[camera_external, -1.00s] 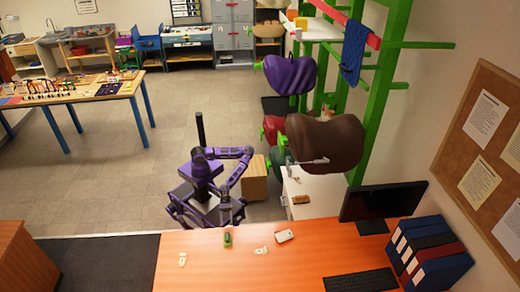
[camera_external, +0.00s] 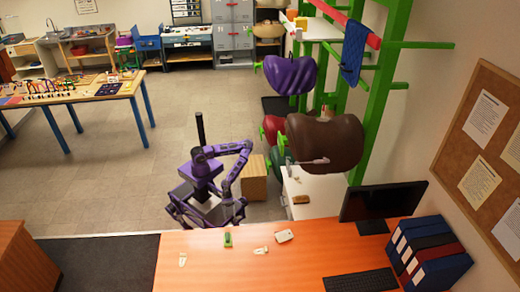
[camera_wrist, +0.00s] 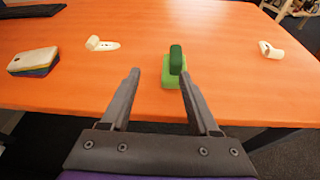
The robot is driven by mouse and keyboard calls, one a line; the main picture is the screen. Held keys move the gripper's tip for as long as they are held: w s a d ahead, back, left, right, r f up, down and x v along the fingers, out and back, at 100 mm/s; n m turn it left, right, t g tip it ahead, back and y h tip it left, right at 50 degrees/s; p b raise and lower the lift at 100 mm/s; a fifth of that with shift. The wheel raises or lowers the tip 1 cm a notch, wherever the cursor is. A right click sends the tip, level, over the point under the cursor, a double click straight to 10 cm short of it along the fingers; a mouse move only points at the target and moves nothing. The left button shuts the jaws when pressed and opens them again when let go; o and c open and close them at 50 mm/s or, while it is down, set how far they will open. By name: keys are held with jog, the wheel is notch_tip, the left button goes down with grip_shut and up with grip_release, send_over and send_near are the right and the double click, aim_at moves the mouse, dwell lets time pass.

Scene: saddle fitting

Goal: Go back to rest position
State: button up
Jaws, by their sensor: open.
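My gripper (camera_wrist: 159,76) is open and empty in the wrist view, its two dark fingers pointing toward the orange desk (camera_wrist: 110,20). A green block-like piece (camera_wrist: 173,68) with a darker green upright part stands on the desk, seen between and just beyond the fingertips. It does not appear to be gripped. In the external view, the same green piece (camera_external: 228,240) stands near the desk's far edge. My purple arm is bent down beside that edge, and the gripper is too small there to make out clearly.
White pieces (camera_wrist: 101,44) (camera_wrist: 270,49) lie on either side of the green piece. A layered white-topped block (camera_wrist: 34,62) lies at the left. The monitor (camera_external: 382,203), keyboard (camera_external: 360,280) and binders (camera_external: 428,255) occupy the desk's right. A green rack (camera_external: 376,115) with saddles stands behind; floor at left is open.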

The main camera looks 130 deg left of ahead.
jog(key=w+a+r+m+t+y, duration=0.25)
jog(key=a+r+y, duration=0.35)
jog(key=a, duration=0.4)
jog(key=w+a+r+m+t+y, duration=0.1)
jog(key=w+a+r+y, duration=0.3)
jog(key=a+r, duration=0.4)
jog(key=s+a+r+m+t+y, duration=0.1)
jog(key=s+a+r+t+y, duration=0.15)
jog(key=r, duration=0.35)
jog(key=s+a+r+m+t+y+b, duration=0.1)
jog(key=r+y, duration=0.3)
jog(key=r, duration=0.3)
jog(key=s+a+r+m+t+y, duration=0.1)
jog(key=s+a+r+m+y, duration=0.15)
jog(key=r, duration=0.35)
jog(key=s+d+f+m+g+h+p, duration=0.1)
jog(key=d+f+m+g+h+p, duration=0.2)
jog(key=d+m+h, duration=0.5)
jog(key=s+f+m+g+h+p, duration=0.1)
jog(key=s+f+m+g, duration=0.2)
jog(key=s+m+g, duration=0.7)
jog(key=s, duration=1)
jog(key=shift+s+a+m+h, duration=0.25)
jog(key=shift+m+h, duration=0.05)
jog(key=shift+m, duration=0.1)
